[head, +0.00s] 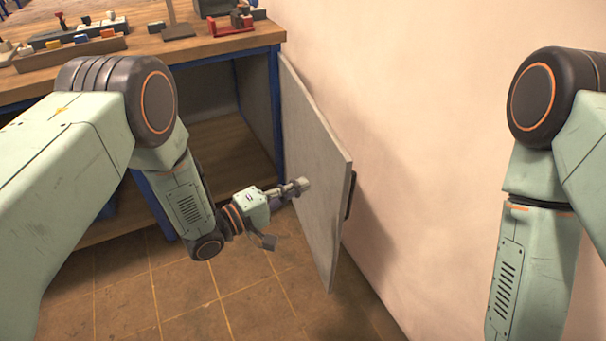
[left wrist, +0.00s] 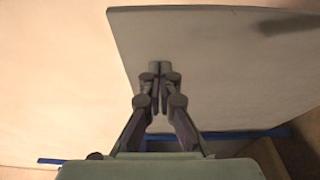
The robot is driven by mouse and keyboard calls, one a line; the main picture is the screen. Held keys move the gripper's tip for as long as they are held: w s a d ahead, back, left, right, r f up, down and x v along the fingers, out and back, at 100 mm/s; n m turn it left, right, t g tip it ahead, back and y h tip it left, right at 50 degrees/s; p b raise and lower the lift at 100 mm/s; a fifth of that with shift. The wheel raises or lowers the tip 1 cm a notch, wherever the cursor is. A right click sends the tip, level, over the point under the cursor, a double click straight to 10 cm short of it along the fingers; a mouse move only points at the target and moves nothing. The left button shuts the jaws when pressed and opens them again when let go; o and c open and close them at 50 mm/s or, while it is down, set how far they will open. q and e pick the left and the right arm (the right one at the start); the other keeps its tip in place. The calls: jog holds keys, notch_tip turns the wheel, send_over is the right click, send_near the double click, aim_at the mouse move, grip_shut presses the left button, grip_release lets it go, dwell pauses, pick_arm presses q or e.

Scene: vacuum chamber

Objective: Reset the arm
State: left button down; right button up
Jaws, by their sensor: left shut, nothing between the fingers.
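My left arm comes in from the left in the head view, and its gripper (head: 301,186) is shut and empty. It is close to the inner face of the open grey cabinet door (head: 318,165); I cannot tell whether it touches. In the left wrist view the shut fingers (left wrist: 159,72) show in front of the same door panel (left wrist: 225,65). My right arm is at the right of the head view, hanging down, and its gripper is out of the picture.
The workbench (head: 215,45) with a wooden top and blue frame stands at the upper left, its cabinet open below. A red vise (head: 232,22) and a rack of small parts (head: 75,48) are on it. A pale wall (head: 440,130) is behind the door. The tiled floor (head: 200,300) is clear.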

pick_arm(q)
jog(key=s+a+p, duration=0.1)
jog(key=s+a, duration=0.1)
jog(key=s, duration=0.4)
jog(key=shift+s, duration=0.15)
jog(key=shift+a, duration=0.1)
jog(key=s+a+f+m+g+y, duration=0.25)
jog(key=s+a+f+y, duration=0.2)
jog(key=f, duration=0.25)
jog(key=s+a+f+m+g+y, duration=0.25)
jog(key=s+f+m+y, duration=0.2)
jog(key=f, duration=0.25)
jog(key=s+a+r+g+y, duration=0.1)
jog(key=s+a+g+y, duration=0.1)
jog(key=s, duration=0.8)
jog(key=s+a+r+g+y, duration=0.1)
jog(key=s+a+g, duration=0.3)
jog(key=s, duration=0.7)
jog(key=shift+a+m+g+y, duration=0.3)
jog(key=shift+a+y, duration=0.6)
jog(key=shift+a, duration=0.05)
jog(key=shift+s, duration=0.1)
